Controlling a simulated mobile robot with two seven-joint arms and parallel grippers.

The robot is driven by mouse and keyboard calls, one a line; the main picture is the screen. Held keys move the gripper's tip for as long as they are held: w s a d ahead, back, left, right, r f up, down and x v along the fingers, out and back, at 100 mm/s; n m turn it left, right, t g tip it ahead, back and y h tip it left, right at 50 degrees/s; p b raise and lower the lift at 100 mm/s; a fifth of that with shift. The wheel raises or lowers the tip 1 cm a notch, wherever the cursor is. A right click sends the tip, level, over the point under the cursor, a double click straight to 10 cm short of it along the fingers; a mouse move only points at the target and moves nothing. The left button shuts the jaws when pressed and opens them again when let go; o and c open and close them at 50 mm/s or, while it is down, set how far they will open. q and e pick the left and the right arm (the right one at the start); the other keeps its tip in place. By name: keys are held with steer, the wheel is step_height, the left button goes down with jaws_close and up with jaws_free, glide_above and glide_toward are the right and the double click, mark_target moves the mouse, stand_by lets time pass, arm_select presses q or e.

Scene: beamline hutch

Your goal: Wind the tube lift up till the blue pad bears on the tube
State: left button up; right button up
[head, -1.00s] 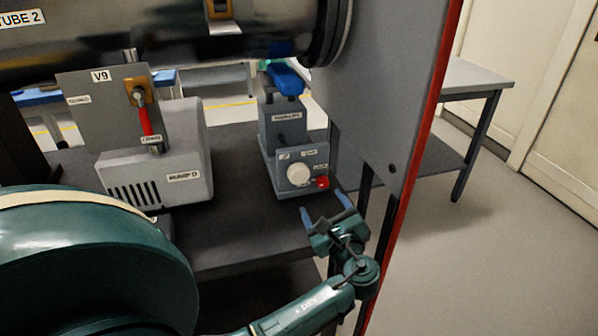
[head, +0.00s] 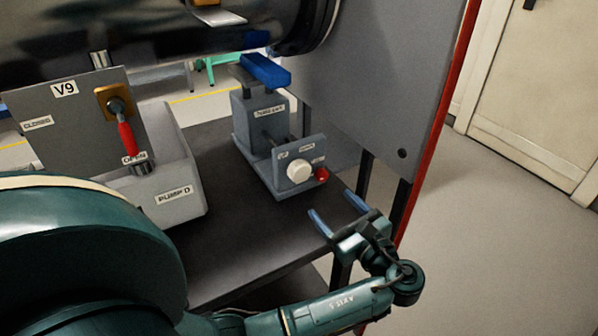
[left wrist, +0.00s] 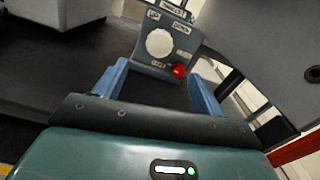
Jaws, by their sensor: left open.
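The tube lift (head: 262,118) is a grey stand on the dark bench, with a blue pad (head: 266,70) on top. On its front face are a white round knob (head: 299,172) and a red knob (head: 321,174). The dark, shiny tube (head: 150,30) runs above; in the head view I cannot tell whether the pad touches it. My left gripper (head: 337,214) is open and empty, in front of and below the knobs. In the left wrist view the white knob (left wrist: 160,43) and red knob (left wrist: 179,71) lie beyond the open fingers (left wrist: 160,85). My right gripper is not in view.
Pump D (head: 178,180) and the V9 plate (head: 70,125) with its red-handled valve stand left of the lift. A grey upright panel (head: 395,90) with a red edge stands close on the right. The bench (head: 225,215) is clear in front of the lift.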

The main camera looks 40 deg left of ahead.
mark_target(301, 174)
arm_select(q)
steer(key=b+x, duration=0.1)
steer(key=x, duration=1.2)
steer(key=shift+s, duration=0.1)
steer(key=c, duration=1)
steer(key=shift+o, duration=0.2)
steer(key=shift+n, duration=0.4)
steer(key=shift+n+p, duration=0.5)
steer(key=shift+n, duration=0.5)
steer(key=shift+s+f+n, duration=0.1)
steer(key=shift+n, duration=1.9)
